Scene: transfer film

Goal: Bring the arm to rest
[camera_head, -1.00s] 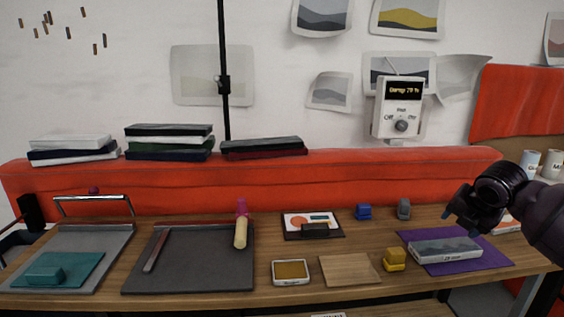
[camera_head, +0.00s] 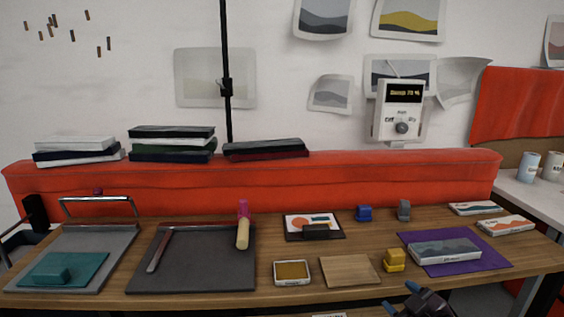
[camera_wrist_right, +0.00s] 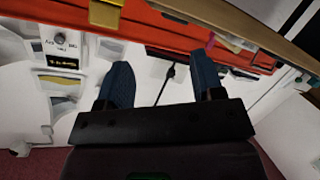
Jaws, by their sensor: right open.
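My right gripper (camera_head: 412,298) is low at the bottom edge of the head view, in front of the wooden table's front edge (camera_head: 350,300). Only its tips and part of the wrist show there. In the right wrist view its two blue fingers (camera_wrist_right: 165,85) stand wide apart with nothing between them. My left gripper is in neither view.
On the table, a grey box (camera_head: 445,251) lies on a purple mat (camera_head: 480,262). A yellow block (camera_head: 395,260), a wooden board (camera_head: 349,271) and an ink pad (camera_head: 292,272) are near the front edge. A dark mat (camera_head: 200,275) lies further left.

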